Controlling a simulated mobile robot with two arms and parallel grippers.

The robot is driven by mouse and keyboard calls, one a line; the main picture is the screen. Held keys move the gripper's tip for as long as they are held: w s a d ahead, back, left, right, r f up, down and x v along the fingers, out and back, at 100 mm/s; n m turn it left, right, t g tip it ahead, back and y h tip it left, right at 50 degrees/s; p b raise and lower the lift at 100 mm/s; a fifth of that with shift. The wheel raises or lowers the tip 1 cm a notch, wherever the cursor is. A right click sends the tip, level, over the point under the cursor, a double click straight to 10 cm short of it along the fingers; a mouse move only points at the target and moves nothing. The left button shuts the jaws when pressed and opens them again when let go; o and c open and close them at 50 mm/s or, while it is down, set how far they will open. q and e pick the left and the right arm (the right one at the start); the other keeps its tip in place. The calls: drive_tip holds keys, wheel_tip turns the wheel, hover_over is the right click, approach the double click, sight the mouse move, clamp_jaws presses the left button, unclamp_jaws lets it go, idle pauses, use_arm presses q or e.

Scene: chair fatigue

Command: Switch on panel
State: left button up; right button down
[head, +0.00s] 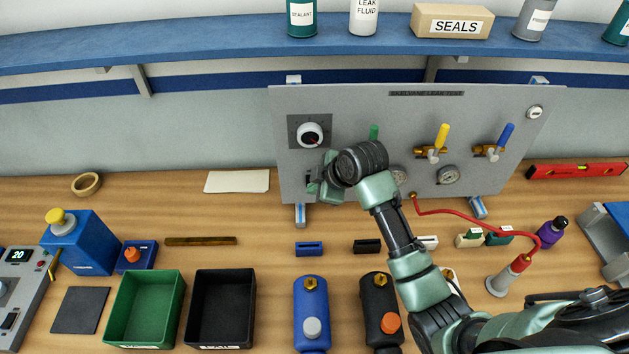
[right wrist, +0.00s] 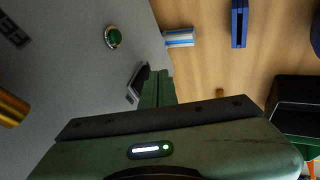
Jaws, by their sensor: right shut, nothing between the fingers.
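The grey leak test panel (head: 345,110) stands upright at the back of the bench. At its left is a round dial (head: 309,135) with a red mark. Below the dial is a small dark switch (head: 310,181), partly hidden by my right gripper (head: 322,188). In the right wrist view the shut, empty green fingers (right wrist: 157,88) are right beside the black switch (right wrist: 136,82); I cannot tell whether they touch it. A round green button or lamp (right wrist: 113,37) shows on the panel there. My right wrist hides the panel's middle. My left gripper is not in view.
Valves with yellow (head: 442,135) and blue (head: 506,134) handles stick out of the panel, near gauges. A red hose (head: 470,214) runs to the bench. Green (head: 146,309) and black (head: 220,308) bins and blue (head: 311,312) and black bottles stand in front. A shelf (head: 200,44) hangs above.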

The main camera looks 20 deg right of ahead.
drive_tip(key=shift+w+d, duration=0.1)
drive_tip(key=shift+w, duration=0.2)
drive_tip(key=shift+r, duration=0.8)
idle(0.3)
drive_tip(key=shift+f, duration=0.15)
